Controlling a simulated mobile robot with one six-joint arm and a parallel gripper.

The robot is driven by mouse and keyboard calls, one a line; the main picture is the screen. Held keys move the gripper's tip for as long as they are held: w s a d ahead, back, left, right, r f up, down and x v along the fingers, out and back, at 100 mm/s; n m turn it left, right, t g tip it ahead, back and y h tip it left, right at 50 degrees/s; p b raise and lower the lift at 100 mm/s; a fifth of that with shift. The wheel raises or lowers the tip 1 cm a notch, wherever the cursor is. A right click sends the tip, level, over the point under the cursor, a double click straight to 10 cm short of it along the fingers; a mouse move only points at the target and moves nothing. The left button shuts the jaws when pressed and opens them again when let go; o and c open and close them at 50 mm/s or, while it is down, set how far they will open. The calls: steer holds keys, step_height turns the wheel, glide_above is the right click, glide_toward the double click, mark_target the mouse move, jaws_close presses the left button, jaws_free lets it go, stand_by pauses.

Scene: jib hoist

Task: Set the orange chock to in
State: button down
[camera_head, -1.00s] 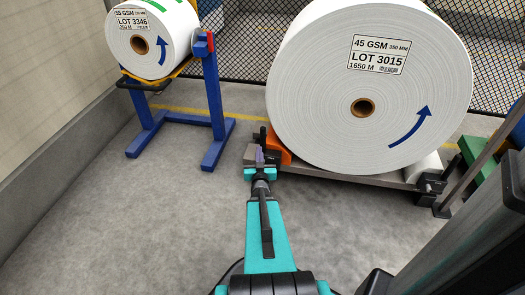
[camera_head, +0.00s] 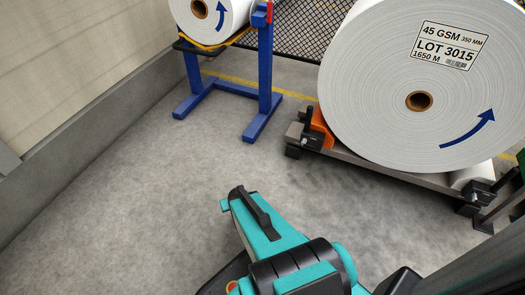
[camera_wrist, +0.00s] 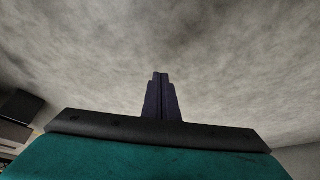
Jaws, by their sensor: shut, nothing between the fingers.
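The orange chock (camera_head: 321,128) is at the left end of the low grey cradle (camera_head: 395,170), beside the lower left edge of the big white roll marked LOT 3015 (camera_head: 385,100). The roll hides part of it, and I cannot tell whether it touches the roll. A black upright part (camera_head: 308,115) stands at its left. My gripper shows in the wrist view (camera_wrist: 160,80) with its dark fingers together, empty, over bare grey floor. In the head view my arm reaches over the floor to the lower left of the chock, well apart from it; the fingers are hidden there.
A blue stand (camera_head: 265,80) holding a smaller white roll (camera_head: 230,15) is at the upper left. A low wall (camera_head: 90,150) runs along the left. A mesh fence (camera_head: 300,45) is behind.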

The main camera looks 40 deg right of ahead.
steer(key=s+a+f+g, duration=0.1)
steer(key=s+a, duration=0.1)
steer(key=a, duration=0.2)
steer(key=s+a+f+n+g+y, duration=0.1)
steer(key=s+a, duration=0.2)
steer(key=a, duration=0.1)
steer(key=s+a+f+n+g, duration=0.1)
steer(key=s+a+g, duration=0.1)
steer(key=s+a, duration=0.1)
steer(key=shift+s+a+f+y, duration=0.15)
steer(key=shift+s+a+y, duration=0.1)
steer(key=shift+a+y, duration=0.2)
steer(key=s+a+n+g, duration=0.1)
steer(key=s+a, duration=0.1)
steer(key=s, duration=0.2)
steer(key=s+a+g, duration=0.2)
steer(key=s+a, duration=0.1)
steer(key=s+a+r+n+g, duration=0.1)
steer(key=s+a+g, duration=0.1)
steer(key=s, duration=0.2)
steer(key=shift+s+a+r+n, duration=0.1)
steer(key=shift+s+a+n, duration=0.2)
steer(key=shift+s+a, duration=0.05)
